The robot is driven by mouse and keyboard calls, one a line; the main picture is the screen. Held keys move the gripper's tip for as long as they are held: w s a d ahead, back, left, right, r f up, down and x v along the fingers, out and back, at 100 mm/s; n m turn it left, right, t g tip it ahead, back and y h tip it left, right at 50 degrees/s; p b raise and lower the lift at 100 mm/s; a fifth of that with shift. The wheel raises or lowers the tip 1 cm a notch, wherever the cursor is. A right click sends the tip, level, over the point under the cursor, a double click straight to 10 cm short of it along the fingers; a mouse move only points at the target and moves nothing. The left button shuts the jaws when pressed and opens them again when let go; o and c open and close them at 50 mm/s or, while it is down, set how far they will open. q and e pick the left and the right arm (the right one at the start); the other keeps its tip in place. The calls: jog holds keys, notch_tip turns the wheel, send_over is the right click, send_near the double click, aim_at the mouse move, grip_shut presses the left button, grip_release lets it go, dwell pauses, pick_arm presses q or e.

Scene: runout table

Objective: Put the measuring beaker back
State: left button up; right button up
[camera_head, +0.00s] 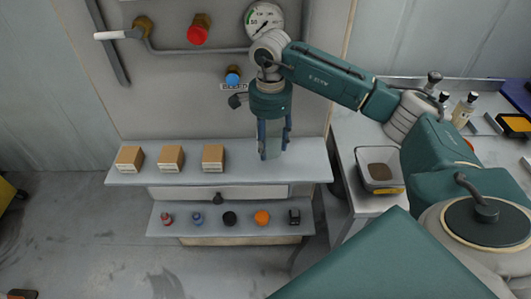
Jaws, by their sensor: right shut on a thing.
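My right gripper (274,150) points down over the right part of the upper shelf (305,165). It is shut on a pale, see-through thing between its fingers, which looks like the measuring beaker (274,138). The fingers hide much of it. I cannot tell whether its base touches the shelf. My left gripper is not in view.
Several small cardboard boxes (213,157) stand on the upper shelf to the left. The lower shelf (190,230) holds small items, including an orange one (262,218). A pipe with valves and a gauge (264,20) is behind. A grey bin (379,170) stands on the right table.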

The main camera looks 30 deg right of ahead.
aim_at(269, 162)
notch_tip(269, 162, down, 4)
jog(key=shift+a+f+p, duration=0.1)
jog(key=shift+f+p, duration=0.05)
jog(key=shift+p, duration=0.45)
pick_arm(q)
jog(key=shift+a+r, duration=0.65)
pick_arm(e)
jog(key=shift+f, duration=0.1)
jog(key=shift+f+b, duration=0.2)
jog(key=shift+b, duration=0.1)
jog(key=o, duration=1.1)
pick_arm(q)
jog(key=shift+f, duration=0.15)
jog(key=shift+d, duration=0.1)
pick_arm(e)
jog(key=shift+r, duration=0.1)
